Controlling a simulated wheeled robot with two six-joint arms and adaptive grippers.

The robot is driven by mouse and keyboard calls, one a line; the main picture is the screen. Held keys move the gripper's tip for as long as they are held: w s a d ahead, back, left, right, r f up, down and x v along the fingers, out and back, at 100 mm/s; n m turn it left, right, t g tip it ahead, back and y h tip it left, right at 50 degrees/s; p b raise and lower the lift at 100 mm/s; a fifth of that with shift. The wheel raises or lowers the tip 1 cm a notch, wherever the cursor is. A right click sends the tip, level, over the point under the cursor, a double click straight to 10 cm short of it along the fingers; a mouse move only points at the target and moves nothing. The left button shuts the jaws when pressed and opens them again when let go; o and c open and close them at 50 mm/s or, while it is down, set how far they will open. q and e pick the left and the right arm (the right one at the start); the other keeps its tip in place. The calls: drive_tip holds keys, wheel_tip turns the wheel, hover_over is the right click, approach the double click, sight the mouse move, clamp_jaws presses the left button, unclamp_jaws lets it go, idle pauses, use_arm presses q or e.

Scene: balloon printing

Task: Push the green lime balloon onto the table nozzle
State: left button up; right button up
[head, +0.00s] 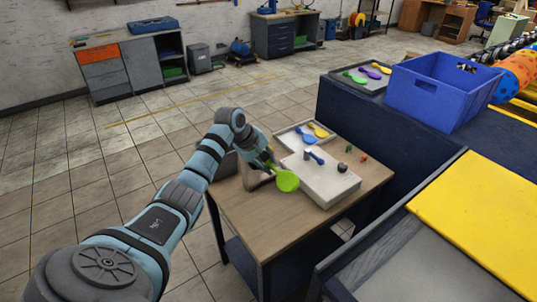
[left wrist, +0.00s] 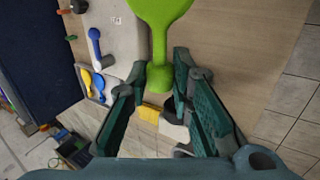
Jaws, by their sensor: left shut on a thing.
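The green lime balloon (head: 288,181) hangs over the near left side of the small wooden table, with its rounded end toward the right. My left gripper (head: 270,165) is shut on its neck. In the left wrist view the balloon (left wrist: 160,14) points away from the fingers, and its neck lies between the fingertips (left wrist: 160,75). A small black round piece (head: 342,168) sits on the box. I cannot tell which part is the nozzle. My right gripper is not in view.
A tray (head: 283,137) with yellow and blue balloons lies behind the box. The wooden tabletop (head: 240,207) is bare at its near left. A blue crate (head: 437,92) and another balloon tray (head: 346,82) stand on the higher dark counter at the right.

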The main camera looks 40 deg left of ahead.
use_arm(q)
drive_tip(key=w+a+f+b, duration=0.1)
drive_tip(key=a+f+b, duration=0.2)
drive_tip(key=f+b, duration=0.2)
drive_tip(key=shift+w+a+f+b, duration=0.25)
drive_tip(key=shift+a+f+b, duration=0.15)
drive_tip(key=shift+f, duration=0.25)
drive_tip(key=shift+d+r, duration=0.1)
drive_tip(key=shift+p, duration=0.6)
